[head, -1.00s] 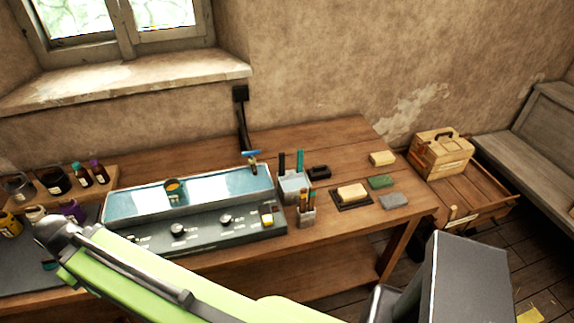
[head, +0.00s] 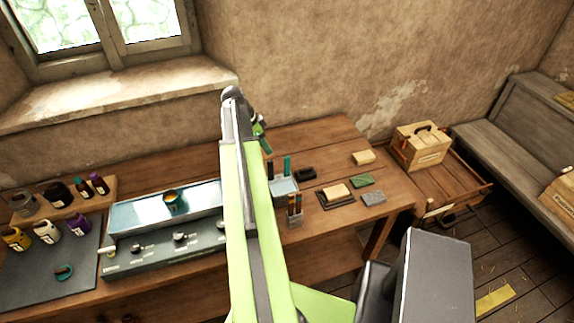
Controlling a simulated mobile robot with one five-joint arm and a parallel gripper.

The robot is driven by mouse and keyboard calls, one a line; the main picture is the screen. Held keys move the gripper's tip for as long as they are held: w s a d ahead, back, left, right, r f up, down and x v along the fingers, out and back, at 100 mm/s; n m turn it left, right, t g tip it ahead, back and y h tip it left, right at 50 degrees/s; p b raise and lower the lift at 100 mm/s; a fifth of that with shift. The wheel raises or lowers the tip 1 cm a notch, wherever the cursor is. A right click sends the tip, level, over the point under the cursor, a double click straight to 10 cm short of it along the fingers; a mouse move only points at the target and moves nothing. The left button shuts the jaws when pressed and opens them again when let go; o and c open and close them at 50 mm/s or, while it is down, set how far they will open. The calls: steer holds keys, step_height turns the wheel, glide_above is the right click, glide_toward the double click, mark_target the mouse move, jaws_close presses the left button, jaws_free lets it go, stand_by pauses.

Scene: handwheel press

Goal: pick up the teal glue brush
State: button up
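A teal upright handle, which looks like the teal glue brush (head: 287,164), stands in a pale grey holder (head: 285,188) on the wooden table, right of my arm. Its lower end is hidden in the holder. A dark handle (head: 270,170) stands beside it on the left. My arm rises through the middle of the picture, and my gripper (head: 263,142) shows only in part at its top, above and left of the brush and apart from it. Its fingers are too small and hidden to tell open from shut.
A smaller cup of pencil-like sticks (head: 295,210) stands in front of the holder. A black block (head: 305,174), a tan block on a dark tray (head: 336,191) and other blocks lie right. A water trough (head: 140,212) lies left, partly behind my arm.

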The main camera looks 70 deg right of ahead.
steer(key=shift+s+d+r+m, duration=0.15)
steer(key=shift+s+d+m, duration=0.15)
steer(key=shift+s, duration=0.25)
steer(key=shift+s+d+r+m, duration=0.1)
steer(key=shift+s+d+m, duration=0.1)
steer(key=shift+s+d, duration=0.25)
steer(key=b, duration=1.1)
glide_toward(287, 168)
steer(key=x, duration=0.5)
steer(key=shift+w+d, duration=0.2)
steer(key=shift+w, duration=0.05)
steer(key=shift+s+d+f+b, duration=0.15)
steer(key=shift+f+b, duration=0.15)
steer(key=shift+f, duration=0.05)
steer(key=b+x, duration=0.5)
steer(key=shift+f, duration=0.2)
steer(key=shift+r, duration=0.2)
jaws_close()
